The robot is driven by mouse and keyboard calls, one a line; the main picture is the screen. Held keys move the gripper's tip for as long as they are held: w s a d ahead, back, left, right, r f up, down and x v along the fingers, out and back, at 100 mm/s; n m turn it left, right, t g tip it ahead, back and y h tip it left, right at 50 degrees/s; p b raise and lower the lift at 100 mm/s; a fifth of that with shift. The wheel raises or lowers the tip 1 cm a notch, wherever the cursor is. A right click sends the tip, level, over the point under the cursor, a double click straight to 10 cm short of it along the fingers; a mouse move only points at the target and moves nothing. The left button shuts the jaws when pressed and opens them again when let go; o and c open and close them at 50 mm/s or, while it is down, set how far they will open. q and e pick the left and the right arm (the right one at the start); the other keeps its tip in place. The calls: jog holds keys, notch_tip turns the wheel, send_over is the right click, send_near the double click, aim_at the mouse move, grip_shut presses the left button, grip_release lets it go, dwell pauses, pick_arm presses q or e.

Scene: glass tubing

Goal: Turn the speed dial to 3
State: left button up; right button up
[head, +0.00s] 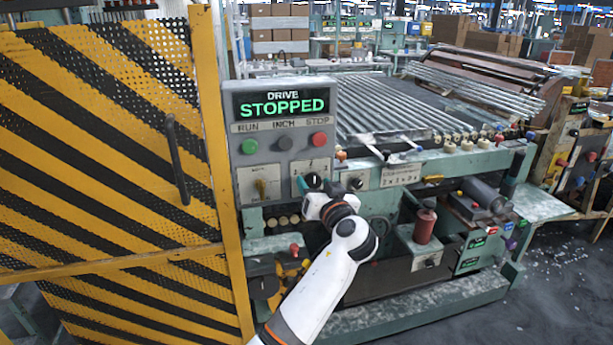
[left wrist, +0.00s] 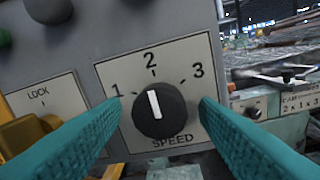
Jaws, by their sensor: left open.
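The speed dial (left wrist: 160,109) is a round black knob with a white pointer bar, on a pale plate (left wrist: 196,52) marked 1, 2, 3 and SPEED. The pointer stands near 2, nearly upright in the left wrist view. In the head view the dial (head: 314,181) shows only partly, at the front of my left gripper (head: 313,186). In the left wrist view the teal fingers of my left gripper (left wrist: 160,128) are open, one on each side of the dial. I cannot tell whether they touch it. My right gripper is not in view.
The control panel display (head: 281,103) reads DRIVE STOPPED. Below it are green RUN (head: 250,146), dark INCH (head: 285,142) and red STOP (head: 319,139) buttons. A yellow lock switch (head: 262,187) sits left of the dial. A striped guard door (head: 110,130) stands at the left.

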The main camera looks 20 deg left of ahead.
pick_arm(q)
jog(key=shift+d+r, duration=0.1)
jog(key=shift+c, duration=0.6)
jog(key=c, duration=0.8)
jog(key=shift+c, duration=0.2)
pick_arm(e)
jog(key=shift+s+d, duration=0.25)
